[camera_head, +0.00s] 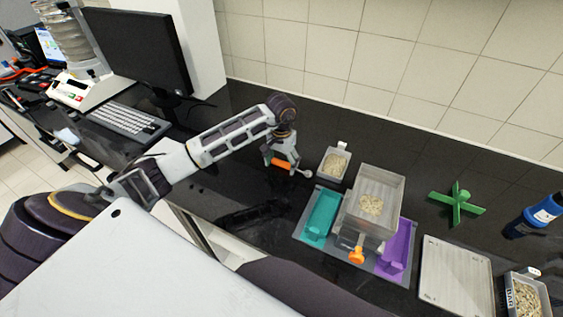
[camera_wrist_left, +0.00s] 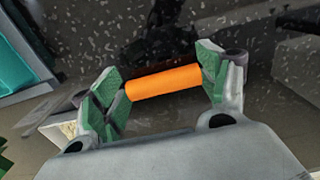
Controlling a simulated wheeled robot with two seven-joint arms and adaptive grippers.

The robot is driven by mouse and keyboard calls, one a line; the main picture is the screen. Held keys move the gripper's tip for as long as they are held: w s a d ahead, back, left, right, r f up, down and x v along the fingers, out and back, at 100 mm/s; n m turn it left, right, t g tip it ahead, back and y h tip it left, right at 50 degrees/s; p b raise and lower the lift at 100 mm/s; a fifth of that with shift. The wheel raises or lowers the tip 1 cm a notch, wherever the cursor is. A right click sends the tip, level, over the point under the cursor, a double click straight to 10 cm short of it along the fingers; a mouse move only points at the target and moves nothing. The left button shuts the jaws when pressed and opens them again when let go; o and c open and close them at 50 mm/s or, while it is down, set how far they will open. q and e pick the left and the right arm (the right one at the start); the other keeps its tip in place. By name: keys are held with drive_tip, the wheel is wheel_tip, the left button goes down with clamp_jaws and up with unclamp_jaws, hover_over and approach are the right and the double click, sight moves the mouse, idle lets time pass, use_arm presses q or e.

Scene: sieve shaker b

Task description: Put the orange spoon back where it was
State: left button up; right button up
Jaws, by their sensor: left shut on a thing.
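The orange spoon (camera_head: 284,164) is at the middle of the counter in the head view, its grey bowl end pointing right towards a small tray of pale pieces. My left gripper (camera_head: 282,157) comes down from above and is shut on its orange handle. In the left wrist view the orange handle (camera_wrist_left: 163,82) spans between the green pads of my left gripper (camera_wrist_left: 160,88). I cannot tell whether the spoon touches the counter. My right gripper is not in view.
A green cross (camera_head: 456,204) and blue bottle (camera_head: 535,215) are farther right. A keyboard (camera_head: 128,121) lies left.

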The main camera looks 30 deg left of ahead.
use_arm(q)
drive_tip(key=shift+f, duration=0.15)
drive_tip(key=o, duration=0.9)
drive_tip(key=shift+r, duration=0.3)
wheel_tip(320, 180, up, 12)
drive_tip(key=b, duration=0.2)
idle(0.4)
idle(0.8)
wheel_tip(320, 180, up, 9)
drive_tip(key=p, duration=0.9)
drive_tip(key=shift+r+p, duration=0.35)
drive_tip(key=shift+p, duration=0.15)
